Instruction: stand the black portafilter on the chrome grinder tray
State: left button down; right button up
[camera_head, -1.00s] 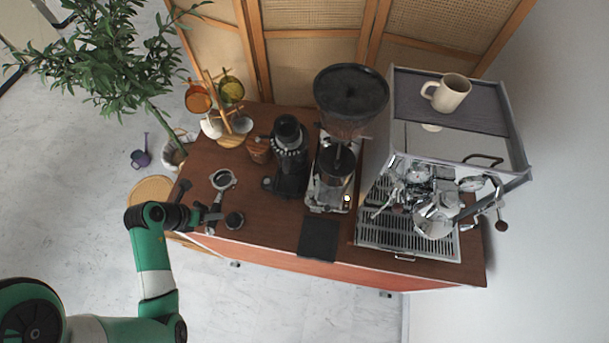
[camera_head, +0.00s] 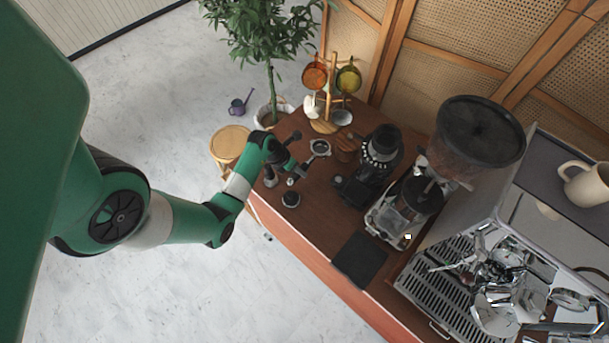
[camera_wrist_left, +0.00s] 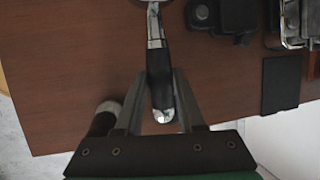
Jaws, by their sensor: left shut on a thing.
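The black portafilter (camera_head: 320,148) lies on the brown cart top, its chrome ring toward the back and its black handle toward me. My left gripper (camera_head: 297,169) is at the handle. In the left wrist view the handle (camera_wrist_left: 160,75) sits between the fingers of the left gripper (camera_wrist_left: 161,88), which is shut on it. The ring is mostly cut off at the top of that view. The chrome grinder tray (camera_head: 385,228) is at the base of the grinder with the dark hopper, right of the portafilter. My right gripper is not in view.
A black grinder (camera_head: 378,160) stands between the portafilter and the chrome grinder. A small round dark tool (camera_head: 290,199) stands near the front edge. A black mat (camera_head: 360,258) lies before the tray. The espresso machine (camera_head: 465,270) is at the right. A cup tree (camera_head: 332,90) stands behind.

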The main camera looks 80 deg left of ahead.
aim_at(303, 169)
pick_arm(q)
jog(key=f, duration=0.1)
jog(key=w+a+f, duration=0.1)
jog(key=f+b, duration=0.1)
jog(key=shift+w+a, duration=0.25)
jog(key=shift+w, duration=0.1)
jog(key=shift+w+a+f, duration=0.15)
jog(key=shift+w, duration=0.05)
jog(key=f, duration=0.1)
jog(key=f+b, duration=0.1)
jog(key=f, duration=0.1)
jog(key=shift+w+a+f, duration=0.1)
jog(key=shift+w+a, duration=0.05)
jog(key=shift+a, duration=0.05)
jog(key=shift+f, duration=0.2)
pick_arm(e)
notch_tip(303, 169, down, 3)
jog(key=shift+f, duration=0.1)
pick_arm(q)
jog(key=shift+f+b, duration=0.2)
jog(key=shift+b, duration=0.1)
jog(key=c, duration=0.5)
grip_release()
jog(key=shift+d, duration=0.1)
